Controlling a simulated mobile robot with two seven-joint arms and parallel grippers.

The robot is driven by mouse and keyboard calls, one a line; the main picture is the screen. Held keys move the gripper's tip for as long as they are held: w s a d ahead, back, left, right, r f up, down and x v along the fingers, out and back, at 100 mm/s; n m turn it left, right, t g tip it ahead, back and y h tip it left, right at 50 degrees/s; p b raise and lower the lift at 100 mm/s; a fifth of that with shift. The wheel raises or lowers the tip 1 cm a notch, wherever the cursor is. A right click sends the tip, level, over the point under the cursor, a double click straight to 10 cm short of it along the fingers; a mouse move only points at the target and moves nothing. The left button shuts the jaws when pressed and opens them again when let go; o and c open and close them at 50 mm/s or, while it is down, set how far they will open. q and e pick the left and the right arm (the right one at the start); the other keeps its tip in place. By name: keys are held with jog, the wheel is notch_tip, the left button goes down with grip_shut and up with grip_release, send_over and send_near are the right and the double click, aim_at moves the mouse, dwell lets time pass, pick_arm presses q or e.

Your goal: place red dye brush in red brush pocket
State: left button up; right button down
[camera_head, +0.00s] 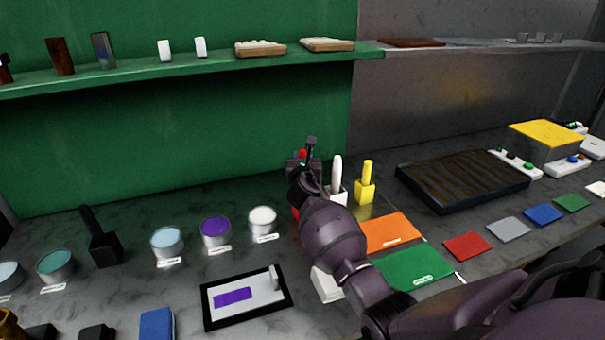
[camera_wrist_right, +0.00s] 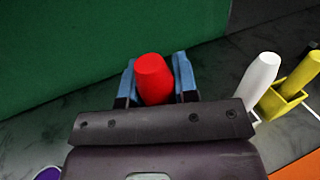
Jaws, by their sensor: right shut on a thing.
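The red dye brush (camera_wrist_right: 153,80) stands between the blue-grey fingers of my right gripper (camera_wrist_right: 156,88) in the right wrist view, and the gripper is shut on it. In the head view only a small red bit of the brush (camera_head: 302,154) shows at my right gripper (camera_head: 304,162). A sliver of red (camera_head: 295,213) shows below, beside my arm; it looks like the red brush pocket, mostly hidden. I cannot tell whether the brush's lower end is in it. My left gripper is not in view.
To the right, a white brush (camera_head: 337,172) and a yellow brush (camera_head: 367,172) stand upright in their own pockets, close to my right gripper. White (camera_head: 262,222), purple (camera_head: 215,232) and blue pots stand to the left. The green wall (camera_head: 180,140) rises behind.

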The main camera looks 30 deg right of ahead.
notch_tip(320, 180, down, 4)
jog(key=shift+f+b, duration=0.15)
jog(key=shift+b, duration=0.75)
jog(key=c, duration=1)
grip_release()
jog(key=shift+o, duration=0.6)
jog(key=p+v, duration=0.2)
jog(key=v, duration=1)
jog(key=shift+r, duration=0.25)
